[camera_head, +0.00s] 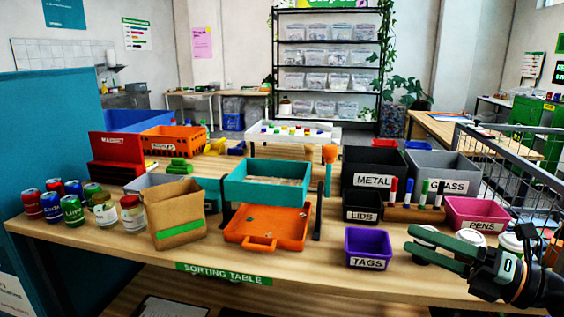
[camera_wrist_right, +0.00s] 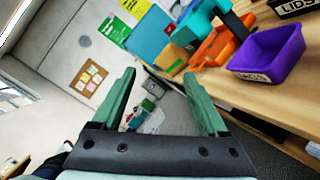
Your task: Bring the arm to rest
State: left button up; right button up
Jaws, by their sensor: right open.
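My right gripper (camera_head: 409,240) comes in from the right edge of the head view, over the front right of the sorting table (camera_head: 310,270). Its two green fingers point left and are apart, with nothing between them. In the right wrist view the same gripper (camera_wrist_right: 159,75) shows open and empty, with the room's far wall and floor beyond it. The purple TAGS bin (camera_head: 368,248) stands on the table to the left of its fingertips. My left gripper is not in view.
White-lidded jars (camera_head: 423,236) stand close by the right gripper. A pink PENS bin (camera_head: 477,214) and a marker block (camera_head: 412,213) stand behind it. A wire cart (camera_head: 500,165) is at the right. Cans, a paper bag (camera_head: 175,217) and an orange tray (camera_head: 268,228) fill the left and middle.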

jog(key=s+a+f+m+t+h, duration=0.1)
jog(key=s+f+m+h, duration=0.25)
jog(key=f+m, duration=0.7)
jog(key=s+a+f+m+h, duration=0.2)
jog(key=f+m+h, duration=0.3)
jog(key=f+m, duration=0.55)
jog(key=s+a+f+m+t+h, duration=0.15)
jog(key=f+m+h, duration=0.25)
jog(key=f+m, duration=0.6)
jog(key=s+a+f+m+g, duration=0.1)
jog(key=s+a+f+g, duration=0.35)
jog(key=s+f, duration=0.45)
pick_arm(q)
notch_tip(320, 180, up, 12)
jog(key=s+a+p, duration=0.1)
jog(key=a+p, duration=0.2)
jog(key=p, duration=1.2)
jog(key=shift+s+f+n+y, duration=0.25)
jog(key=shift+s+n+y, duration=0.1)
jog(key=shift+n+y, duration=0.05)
pick_arm(e)
jog(key=s+d+r+m, duration=0.1)
jog(key=s+r, duration=0.2)
jog(key=r, duration=0.6)
jog(key=shift+s+d+r, duration=0.2)
jog(key=shift+d+r, duration=0.1)
jog(key=shift+r, duration=0.1)
